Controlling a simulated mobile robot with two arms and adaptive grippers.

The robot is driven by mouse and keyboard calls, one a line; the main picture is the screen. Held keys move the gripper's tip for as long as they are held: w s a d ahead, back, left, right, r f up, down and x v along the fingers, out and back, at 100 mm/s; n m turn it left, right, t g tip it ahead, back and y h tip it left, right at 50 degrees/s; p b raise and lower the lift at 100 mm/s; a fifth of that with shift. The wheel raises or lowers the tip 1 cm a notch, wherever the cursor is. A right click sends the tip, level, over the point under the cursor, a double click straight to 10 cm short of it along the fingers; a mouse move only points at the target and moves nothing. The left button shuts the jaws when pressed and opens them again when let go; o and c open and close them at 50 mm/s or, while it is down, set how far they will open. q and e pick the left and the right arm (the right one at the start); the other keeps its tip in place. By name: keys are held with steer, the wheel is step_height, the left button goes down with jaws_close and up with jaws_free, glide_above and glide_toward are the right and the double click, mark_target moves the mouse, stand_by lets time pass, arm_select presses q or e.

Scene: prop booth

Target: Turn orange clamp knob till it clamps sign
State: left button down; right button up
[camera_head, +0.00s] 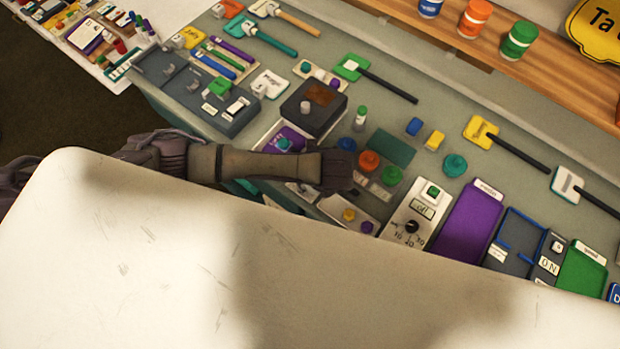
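An orange round knob (369,160) stands on the grey-green counter (450,105), between a blue round piece and a green one. I cannot tell whether it is the clamp knob. My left arm comes in from the left, low over the counter's front. Its dark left gripper (338,171) ends just left of the orange knob; whether they touch is unclear. Its fingers are not distinct, so I cannot tell if it is open or shut. No sign seated in a clamp can be made out. A yellow sign (599,28) with black letters is at the top right. My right gripper is not in view.
A large pale surface fills the foreground and hides the counter's front edge. A white timer box (414,212) and a purple tray (468,222) stand right of the knob. Several stick-handled paddles and small boxes crowd the counter. A wooden shelf (550,60) runs behind.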

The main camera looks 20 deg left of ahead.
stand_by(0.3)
arm_select(q)
steer(key=c, duration=0.8)
jaws_free()
steer(key=shift+o, duration=0.2)
steer(key=v, duration=1.2)
steer(key=shift+d, duration=0.1)
